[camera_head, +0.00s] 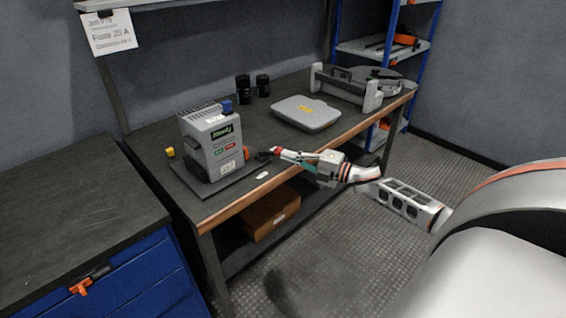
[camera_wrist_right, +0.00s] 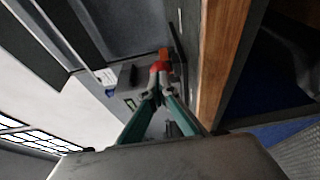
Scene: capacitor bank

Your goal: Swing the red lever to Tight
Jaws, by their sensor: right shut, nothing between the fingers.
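A grey box-shaped unit (camera_head: 212,146) with a green label stands on a dark plate on the workbench. An orange-red part (camera_head: 246,153) sticks out of its right side, with a dark piece beside it. My right gripper (camera_head: 279,153) is shut and empty, just right of that part, pointing left at the unit. In the right wrist view, the shut fingertips (camera_wrist_right: 157,82) come together just below a red part (camera_wrist_right: 158,67), with an orange block (camera_wrist_right: 163,51) beyond it. I cannot tell whether the fingertips touch the red part. No Tight marking is readable. My left gripper is not in view.
The workbench (camera_head: 150,133) has a wooden front edge. A grey case (camera_head: 305,113), two black cylinders (camera_head: 243,88) and a small yellow item (camera_head: 170,152) stand on it. A blue drawer cabinet (camera_head: 130,285) is at the left. A cardboard box (camera_head: 270,213) sits below the worktop.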

